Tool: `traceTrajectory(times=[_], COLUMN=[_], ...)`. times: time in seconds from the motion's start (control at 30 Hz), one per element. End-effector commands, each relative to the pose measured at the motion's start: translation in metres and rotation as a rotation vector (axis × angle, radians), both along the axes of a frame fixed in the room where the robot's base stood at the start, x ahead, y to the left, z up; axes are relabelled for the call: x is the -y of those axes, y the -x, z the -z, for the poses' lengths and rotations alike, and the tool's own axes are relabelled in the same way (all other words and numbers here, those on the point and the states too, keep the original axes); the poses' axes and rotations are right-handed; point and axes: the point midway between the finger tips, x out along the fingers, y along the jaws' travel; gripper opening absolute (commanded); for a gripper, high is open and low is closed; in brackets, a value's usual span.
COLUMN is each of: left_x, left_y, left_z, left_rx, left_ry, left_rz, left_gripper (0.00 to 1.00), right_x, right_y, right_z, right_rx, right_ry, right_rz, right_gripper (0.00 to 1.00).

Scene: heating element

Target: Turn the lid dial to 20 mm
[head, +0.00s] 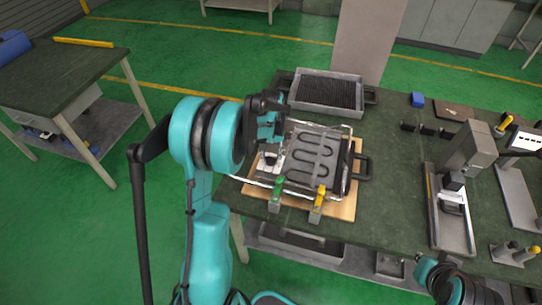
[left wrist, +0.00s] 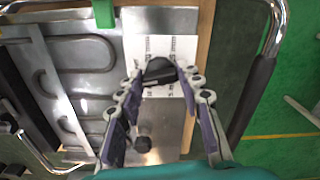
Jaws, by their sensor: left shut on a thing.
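The heating unit with its dark serpentine element (head: 313,155) lies on a wooden board (head: 342,205) on the green-topped bench. Its white dial plate (head: 268,162), with printed scale marks, also shows in the left wrist view (left wrist: 160,45). The black lid dial (left wrist: 160,72) sits on this plate. My left gripper (head: 272,143) is over the plate, its fingertips closed on the dial's two sides in the left wrist view (left wrist: 160,80). The scale figures are too small to read. My right gripper (head: 432,272) is at the lower right, partly cut off; its fingers are unclear.
A green-handled clamp (head: 278,188) and a yellow-handled clamp (head: 320,198) stand at the board's front edge. A grey tray (head: 325,108) is behind. A grey press (head: 465,165) stands to the right. Bench top between unit and press is clear.

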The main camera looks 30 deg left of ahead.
Motion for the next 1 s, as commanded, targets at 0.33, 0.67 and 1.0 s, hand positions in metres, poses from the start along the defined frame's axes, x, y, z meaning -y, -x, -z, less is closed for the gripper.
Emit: traceTrajectory(times=[0.33, 0.67, 1.0], left_x=[-0.0004, -0.0008, -0.0011], left_y=[0.0002, 0.0, -0.0001], left_z=[0.0, 0.0, 0.0], left_rx=[0.0, 0.0, 0.0], left_ry=[0.0, 0.0, 0.0], left_rz=[0.327, 0.64, 0.951], left_gripper=[0.07, 0.07, 0.07], right_x=[0.0, 0.0, 0.0], right_y=[0.0, 0.0, 0.0], right_z=[0.0006, 0.001, 0.0014], right_rx=[0.0, 0.0, 0.0], right_ry=[0.0, 0.0, 0.0], right_rz=[0.0, 0.0, 0.0], right_gripper=[0.0, 0.0, 0.0])
